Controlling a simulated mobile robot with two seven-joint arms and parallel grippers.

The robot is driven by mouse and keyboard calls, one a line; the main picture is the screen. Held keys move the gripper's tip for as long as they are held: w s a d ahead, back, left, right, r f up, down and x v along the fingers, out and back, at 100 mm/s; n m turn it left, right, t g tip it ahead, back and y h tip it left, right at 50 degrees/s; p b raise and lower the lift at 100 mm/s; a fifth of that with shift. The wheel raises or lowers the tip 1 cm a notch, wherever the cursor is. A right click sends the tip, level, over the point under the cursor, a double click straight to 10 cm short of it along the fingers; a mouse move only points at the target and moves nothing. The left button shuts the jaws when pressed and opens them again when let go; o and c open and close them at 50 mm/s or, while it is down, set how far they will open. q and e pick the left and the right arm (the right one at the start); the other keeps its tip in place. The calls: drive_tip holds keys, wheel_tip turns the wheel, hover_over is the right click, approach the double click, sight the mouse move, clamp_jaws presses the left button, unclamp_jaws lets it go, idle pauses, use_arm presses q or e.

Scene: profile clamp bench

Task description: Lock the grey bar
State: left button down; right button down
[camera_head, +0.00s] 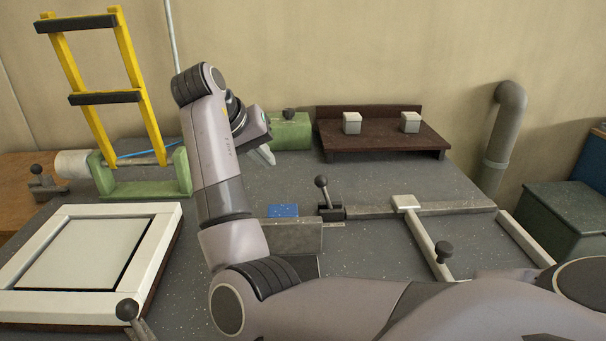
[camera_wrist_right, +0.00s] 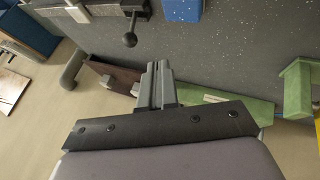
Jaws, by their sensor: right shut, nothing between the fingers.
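A grey bar (camera_head: 450,208) lies across the right part of the bench, its left end at a small dark clamp (camera_head: 331,212). The clamp's lever stands up, tilted slightly left, with a black ball knob (camera_head: 321,181). The knob also shows in the right wrist view (camera_wrist_right: 130,40), with the bar (camera_wrist_right: 92,10) beside it. My right gripper (camera_head: 264,155) is shut and empty, left of and behind the clamp, near a green block (camera_head: 291,134). Its closed fingers (camera_wrist_right: 156,72) show in the wrist view, apart from the knob. My left gripper is not in view.
White bars (camera_head: 428,238) adjoin the grey bar, with another black knob (camera_head: 444,249) there. A blue piece (camera_head: 283,211) and metal plate (camera_head: 295,236) lie left of the clamp. A brown shelf (camera_head: 380,145) stands behind. A white frame (camera_head: 90,211) and yellow rack (camera_head: 147,115) are left.

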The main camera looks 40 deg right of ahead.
sight(324, 194)
drive_tip(key=x, duration=0.9)
drive_tip(key=shift+d+f, duration=0.2)
drive_tip(key=shift+f, duration=0.05)
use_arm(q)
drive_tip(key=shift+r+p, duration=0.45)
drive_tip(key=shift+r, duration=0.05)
use_arm(e)
drive_tip(key=shift+s+d+f, duration=0.1)
drive_tip(key=shift+s+d, duration=0.45)
drive_tip(key=shift+d, duration=0.35)
drive_tip(key=shift+s+d+f, duration=0.1)
drive_tip(key=shift+s+d, duration=0.4)
drive_tip(key=shift+d, duration=0.4)
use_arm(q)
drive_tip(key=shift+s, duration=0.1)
